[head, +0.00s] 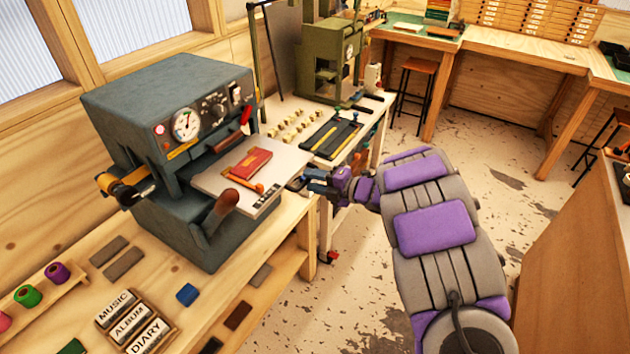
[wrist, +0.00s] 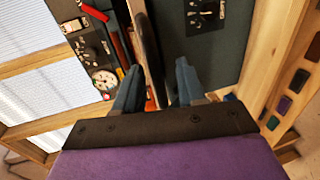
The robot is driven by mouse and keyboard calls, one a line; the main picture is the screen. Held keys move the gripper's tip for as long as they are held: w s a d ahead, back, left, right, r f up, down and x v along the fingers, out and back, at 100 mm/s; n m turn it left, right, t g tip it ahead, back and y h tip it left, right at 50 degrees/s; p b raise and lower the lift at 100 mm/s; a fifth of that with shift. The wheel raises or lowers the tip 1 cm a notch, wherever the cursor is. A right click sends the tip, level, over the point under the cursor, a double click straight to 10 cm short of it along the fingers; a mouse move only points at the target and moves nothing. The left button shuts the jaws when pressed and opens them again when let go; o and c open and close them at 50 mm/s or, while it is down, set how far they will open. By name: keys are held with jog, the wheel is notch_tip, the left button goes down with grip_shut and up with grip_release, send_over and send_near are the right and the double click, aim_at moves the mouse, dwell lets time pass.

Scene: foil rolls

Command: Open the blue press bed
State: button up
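The blue-grey press (head: 165,115) stands on the wooden bench at left, with a gauge, knobs and a red lever on its front. Its light grey bed (head: 213,181) sticks out of the front, bearing a red book (head: 251,164) and an orange-handled tool (head: 246,183). My gripper (head: 306,183) is at the bed's outer right end. In the wrist view, the two blue fingers (wrist: 158,88) stand apart, with a dark rounded bar (wrist: 151,50) between them, closer to the left finger. I cannot tell whether they touch it.
A brown-knobbed lever (head: 222,206) rises at the press's front left. Labelled plates (head: 130,320) lie at the near end. The floor at right is free.

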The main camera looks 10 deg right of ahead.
jog(key=shift+d+r, duration=0.1)
jog(key=shift+r, duration=0.05)
jog(key=p+v, duration=0.2)
jog(key=v, duration=1.5)
jog(key=shift+d+p, duration=0.2)
jog(key=shift+p, duration=0.15)
